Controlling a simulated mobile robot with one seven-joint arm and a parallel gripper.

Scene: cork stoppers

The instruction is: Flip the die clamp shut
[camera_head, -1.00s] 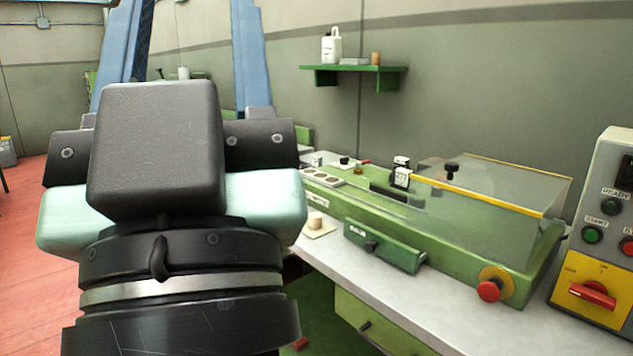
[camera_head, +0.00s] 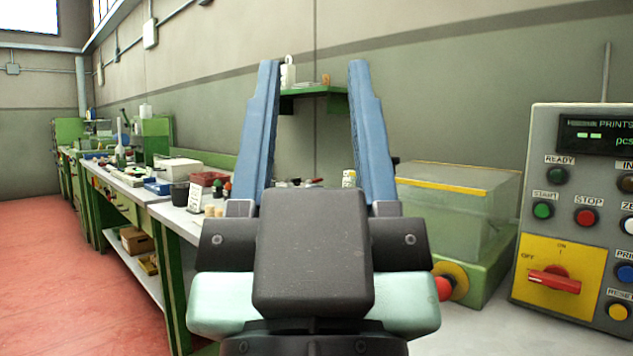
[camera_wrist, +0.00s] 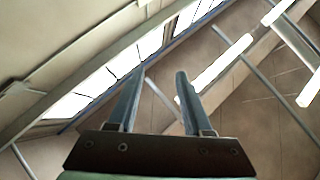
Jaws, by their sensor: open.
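My gripper (camera_head: 314,75) is open and empty, its two blue fingers pointing up in the head view. It stands in front of the green printing machine (camera_head: 487,268) and hides much of it. The die clamp cannot be made out; that part of the machine is behind my gripper. The machine's clear cover (camera_head: 455,215) with a yellow edge shows to the right of my gripper. In the wrist view my gripper (camera_wrist: 160,75) is open with nothing between the fingers, facing the ceiling and windows.
A grey control panel (camera_head: 575,150) with buttons and a red switch stands at the right. A green shelf (camera_head: 300,91) is on the wall behind my fingers. A cluttered workbench (camera_head: 128,180) runs along the wall at the left. The red floor (camera_head: 60,290) is clear at the left.

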